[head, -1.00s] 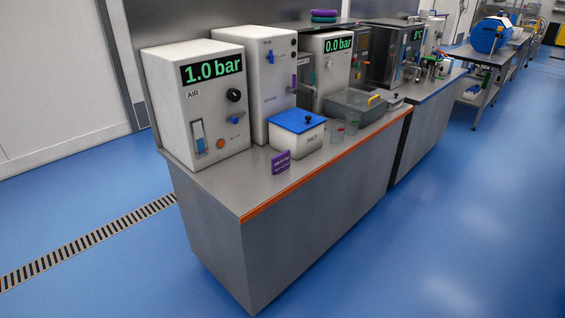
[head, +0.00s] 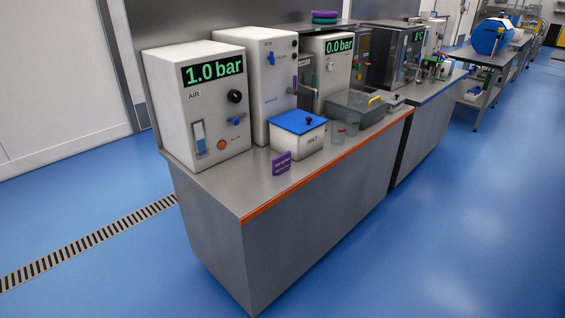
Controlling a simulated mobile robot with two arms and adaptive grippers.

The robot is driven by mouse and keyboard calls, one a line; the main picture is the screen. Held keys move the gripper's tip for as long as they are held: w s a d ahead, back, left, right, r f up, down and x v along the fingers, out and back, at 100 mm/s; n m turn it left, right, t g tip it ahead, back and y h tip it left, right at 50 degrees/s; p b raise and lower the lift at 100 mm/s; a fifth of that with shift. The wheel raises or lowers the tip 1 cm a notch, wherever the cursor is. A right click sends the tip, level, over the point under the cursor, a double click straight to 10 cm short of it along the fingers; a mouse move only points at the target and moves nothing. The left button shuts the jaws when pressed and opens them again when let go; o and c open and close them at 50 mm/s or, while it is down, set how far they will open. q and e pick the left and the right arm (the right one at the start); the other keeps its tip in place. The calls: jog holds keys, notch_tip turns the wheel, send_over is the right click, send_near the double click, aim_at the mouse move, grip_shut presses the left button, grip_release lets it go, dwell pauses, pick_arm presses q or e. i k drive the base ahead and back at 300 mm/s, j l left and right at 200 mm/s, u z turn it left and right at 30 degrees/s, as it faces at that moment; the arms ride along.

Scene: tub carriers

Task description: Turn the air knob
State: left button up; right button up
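The air unit is a white box (head: 170,120) marked AIR at the left end of the steel counter. Its display (head: 213,71) reads 1.0 bar in green. A round black knob (head: 235,96) sits on its front below the display, at the right. Below the knob is a small blue fitting (head: 236,121). A switch or gauge with a blue part (head: 199,137) and an orange button (head: 221,144) are lower on the front. Neither of my grippers shows in the head view.
The blue floor (head: 455,220) in front is clear.

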aim_at(234, 97)
jog(key=i+l+u, duration=0.2)
jog(key=i+l, duration=0.7)
jog(key=l, duration=0.1)
